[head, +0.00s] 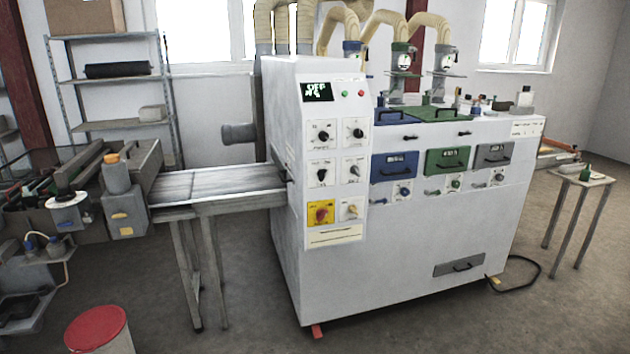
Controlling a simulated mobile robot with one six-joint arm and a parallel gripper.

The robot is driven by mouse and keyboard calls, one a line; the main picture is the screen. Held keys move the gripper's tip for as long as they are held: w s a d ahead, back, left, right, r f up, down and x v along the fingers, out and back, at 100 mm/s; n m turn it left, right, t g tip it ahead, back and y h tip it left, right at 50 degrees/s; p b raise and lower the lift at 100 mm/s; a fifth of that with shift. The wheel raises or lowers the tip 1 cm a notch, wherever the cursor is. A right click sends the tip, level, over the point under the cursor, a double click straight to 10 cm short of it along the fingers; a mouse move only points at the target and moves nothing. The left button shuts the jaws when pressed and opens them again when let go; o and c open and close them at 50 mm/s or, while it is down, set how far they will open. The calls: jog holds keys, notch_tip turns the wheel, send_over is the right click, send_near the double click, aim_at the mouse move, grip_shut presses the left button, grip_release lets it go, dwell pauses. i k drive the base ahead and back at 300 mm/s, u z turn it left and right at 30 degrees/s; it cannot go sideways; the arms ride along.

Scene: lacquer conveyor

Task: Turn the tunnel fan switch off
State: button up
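The large white machine (400,260) stands in the middle with a control panel on its left front. The panel carries two upper black knobs (321,134), two middle rotary switches (322,173), a red switch on a yellow plate (321,213) and a pale-handled switch (351,210). The labels are too small to read, so I cannot tell which one is the tunnel fan switch or its setting. A small dark display (317,91) sits above them, beside a green and a red light. My gripper is not in view.
A conveyor table (215,182) runs into the machine from the left, with grey equipment (123,200) at its outer end. A red-lidded bin (97,328) stands at bottom left. A small side table (585,180) is at right. Floor before the machine is clear.

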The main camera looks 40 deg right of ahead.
aim_at(322, 173)
jog(key=u, duration=0.7)
jog(key=i, duration=0.45)
jog(key=k, duration=0.55)
jog(key=z, duration=0.15)
jog(key=i, duration=0.55)
jog(key=u, duration=0.05)
